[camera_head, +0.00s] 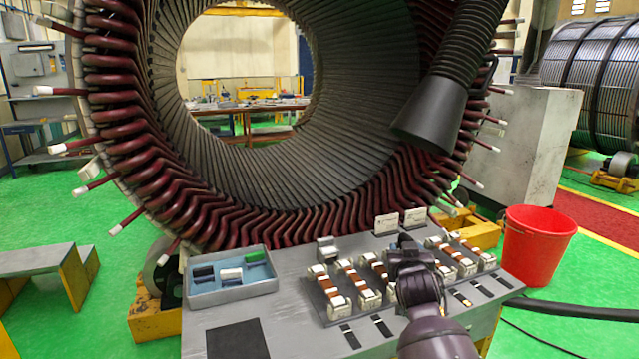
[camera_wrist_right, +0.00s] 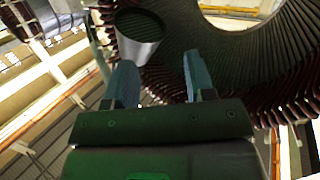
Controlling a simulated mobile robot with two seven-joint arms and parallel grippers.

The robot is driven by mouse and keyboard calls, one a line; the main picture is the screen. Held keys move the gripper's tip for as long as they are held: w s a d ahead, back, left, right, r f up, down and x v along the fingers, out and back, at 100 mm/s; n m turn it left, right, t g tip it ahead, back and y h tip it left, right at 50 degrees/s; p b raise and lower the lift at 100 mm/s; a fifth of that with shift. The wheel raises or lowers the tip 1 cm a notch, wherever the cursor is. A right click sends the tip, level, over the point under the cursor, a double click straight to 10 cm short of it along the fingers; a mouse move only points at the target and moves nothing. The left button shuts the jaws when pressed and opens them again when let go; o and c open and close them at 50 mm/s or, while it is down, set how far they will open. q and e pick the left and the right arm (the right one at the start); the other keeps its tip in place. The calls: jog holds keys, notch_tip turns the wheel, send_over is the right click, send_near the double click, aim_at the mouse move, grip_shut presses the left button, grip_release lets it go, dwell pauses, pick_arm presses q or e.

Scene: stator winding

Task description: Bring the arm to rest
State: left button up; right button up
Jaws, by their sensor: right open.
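My right arm comes in from the bottom of the head view, and its gripper (camera_head: 408,245) is above the grey workbench (camera_head: 285,330). In the right wrist view the two blue fingers of the right gripper (camera_wrist_right: 160,78) stand apart with nothing between them. The large stator (camera_head: 265,120) with dark red coil ends fills the back of the head view. Its ring also shows in the wrist view (camera_wrist_right: 225,60). My left gripper is not in view.
On the bench stand a blue-lined tray (camera_head: 232,278), several coil pieces (camera_head: 330,290) and small white cards (camera_head: 386,224). A black hose nozzle (camera_head: 435,110) hangs at upper right. A red bucket (camera_head: 538,245) stands right of the bench. The bench's front left is mostly clear.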

jog(key=s+d+f+g, duration=0.1)
jog(key=s+d+f, duration=0.1)
jog(key=s+f, duration=0.7)
jog(key=s+d+f+n+g+y, duration=0.1)
jog(key=s+f, duration=0.8)
jog(key=s, duration=0.9)
jog(key=s+d+f+g+y, duration=0.1)
jog(key=s+d+f, duration=0.3)
jog(key=s+f, duration=0.5)
jog(key=s+g, duration=0.1)
jog(key=s, duration=0.4)
jog(key=shift+d+n, duration=0.15)
jog(key=shift+n, duration=0.15)
jog(key=shift+c, duration=0.7)
